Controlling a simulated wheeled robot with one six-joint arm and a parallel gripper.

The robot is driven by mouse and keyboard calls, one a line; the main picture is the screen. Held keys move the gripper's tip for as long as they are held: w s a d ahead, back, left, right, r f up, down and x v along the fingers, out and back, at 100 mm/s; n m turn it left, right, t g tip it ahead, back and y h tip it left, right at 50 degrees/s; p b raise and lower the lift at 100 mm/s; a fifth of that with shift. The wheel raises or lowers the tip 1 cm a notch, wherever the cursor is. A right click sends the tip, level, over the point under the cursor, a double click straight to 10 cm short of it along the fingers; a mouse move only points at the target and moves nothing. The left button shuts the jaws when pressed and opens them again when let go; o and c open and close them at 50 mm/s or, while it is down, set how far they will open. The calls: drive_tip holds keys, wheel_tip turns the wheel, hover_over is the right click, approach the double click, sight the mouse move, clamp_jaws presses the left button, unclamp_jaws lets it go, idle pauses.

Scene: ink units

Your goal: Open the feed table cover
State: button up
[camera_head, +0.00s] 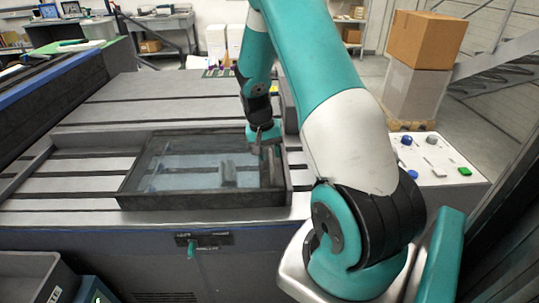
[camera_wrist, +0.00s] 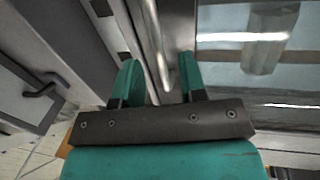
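The feed table cover (camera_head: 130,187) is a dark frame around a clear panel. It lies flat on the grey slatted table in the head view. In the wrist view its clear panel (camera_wrist: 225,75) fills the right side. My gripper (camera_head: 262,146) is at the cover's right side in the head view, pointing down. In the wrist view my gripper (camera_wrist: 160,80) has its two teal fingers apart, with a shiny metal edge (camera_wrist: 153,45) running between them. Gaps show beside this edge, and I cannot tell whether either finger touches it.
A panel with blue, white and green buttons (camera_head: 437,160) is at the right. A small teal-handled latch (camera_head: 192,246) is on the table's front. A cardboard box (camera_head: 426,38) stands on a white stack behind. A dark handle (camera_wrist: 42,90) shows at the wrist view's left.

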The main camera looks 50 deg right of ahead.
drive_tip(key=shift+s+d+f, duration=0.1)
drive_tip(key=shift+f, duration=0.7)
clamp_jaws()
